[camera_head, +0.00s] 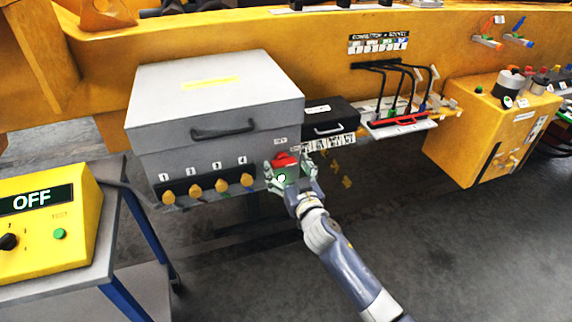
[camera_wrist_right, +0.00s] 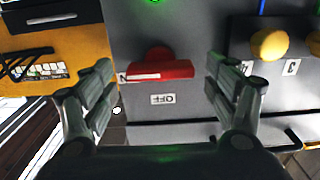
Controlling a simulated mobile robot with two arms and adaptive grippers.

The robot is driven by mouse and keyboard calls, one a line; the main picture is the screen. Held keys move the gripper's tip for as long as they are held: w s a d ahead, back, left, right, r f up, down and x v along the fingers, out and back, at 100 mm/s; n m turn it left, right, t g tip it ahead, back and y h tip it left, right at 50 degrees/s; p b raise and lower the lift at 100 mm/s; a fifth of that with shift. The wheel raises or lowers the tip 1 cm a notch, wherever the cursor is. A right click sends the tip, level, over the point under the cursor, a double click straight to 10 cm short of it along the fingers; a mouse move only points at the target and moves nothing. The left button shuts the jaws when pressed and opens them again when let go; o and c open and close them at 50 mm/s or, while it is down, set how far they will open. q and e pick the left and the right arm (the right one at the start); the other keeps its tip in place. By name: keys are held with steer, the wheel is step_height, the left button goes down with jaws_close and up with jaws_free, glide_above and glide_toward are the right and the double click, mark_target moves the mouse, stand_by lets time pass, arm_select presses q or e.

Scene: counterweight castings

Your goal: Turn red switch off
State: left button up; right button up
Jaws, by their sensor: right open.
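The red switch (camera_head: 285,160) sits at the right end of the front of a grey box (camera_head: 218,100) in the head view. In the right wrist view the red switch (camera_wrist_right: 160,66) has its bar lying across the picture, with an upside-down "OFF" label (camera_wrist_right: 162,99) beside it. My right gripper (camera_head: 290,176) is at the switch; it shows in the right wrist view (camera_wrist_right: 160,85) with its fingers apart on either side of the switch. I see a gap between the fingers and the switch, and nothing is held. My left gripper is not in view.
Numbered yellow knobs (camera_head: 208,190) line the grey box's front, left of the switch. A yellow unit reading "OFF" (camera_head: 40,225) is at the left. The floor at lower right is open.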

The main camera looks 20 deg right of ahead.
steer(key=shift+w, duration=0.45)
steer(key=c, duration=1.1)
steer(key=shift+o, duration=0.2)
